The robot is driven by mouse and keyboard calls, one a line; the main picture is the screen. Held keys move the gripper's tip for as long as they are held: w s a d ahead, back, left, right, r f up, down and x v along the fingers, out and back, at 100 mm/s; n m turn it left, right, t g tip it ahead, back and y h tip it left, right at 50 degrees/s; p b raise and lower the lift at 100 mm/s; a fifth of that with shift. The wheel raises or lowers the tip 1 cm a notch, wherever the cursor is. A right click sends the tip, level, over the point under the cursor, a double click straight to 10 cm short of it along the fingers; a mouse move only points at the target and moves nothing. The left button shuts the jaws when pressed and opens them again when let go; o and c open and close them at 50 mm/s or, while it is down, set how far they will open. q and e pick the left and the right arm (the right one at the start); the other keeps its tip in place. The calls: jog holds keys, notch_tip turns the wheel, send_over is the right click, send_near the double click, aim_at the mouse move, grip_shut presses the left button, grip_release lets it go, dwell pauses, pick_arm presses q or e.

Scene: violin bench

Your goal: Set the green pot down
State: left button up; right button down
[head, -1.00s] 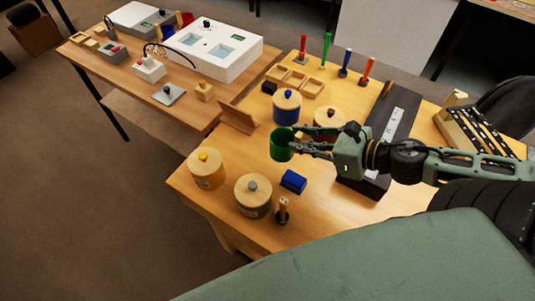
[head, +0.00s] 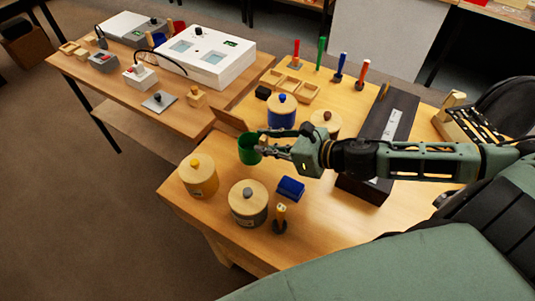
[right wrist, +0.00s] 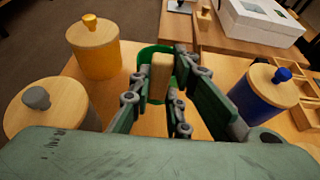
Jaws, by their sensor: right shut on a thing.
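The green pot (head: 249,150) is an open-topped cup near the left edge of the wooden bench, about upright. My right gripper (head: 264,144) reaches in from the right and is shut on it. In the right wrist view the fingers (right wrist: 158,88) close around a pale wooden piece on the near side of the green pot (right wrist: 146,50), which looks like its handle. The fingers hide much of the pot there. I cannot tell whether its base touches the bench or hangs just above it. My left gripper is not in view.
Lidded pots stand around it: yellow-knobbed (head: 198,178), grey-knobbed (head: 248,204), blue (head: 281,112) and brown-knobbed (head: 325,123). A blue block (head: 290,188) lies in front, a dark long case (head: 388,130) to the right. Bare bench (head: 222,160) shows between the green and yellow-knobbed pots.

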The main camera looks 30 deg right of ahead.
aim_at(253, 146)
jog(key=shift+f, duration=2)
jog(key=shift+f, duration=0.2)
jog(key=c, duration=1.7)
grip_release()
jog(key=shift+o, duration=0.2)
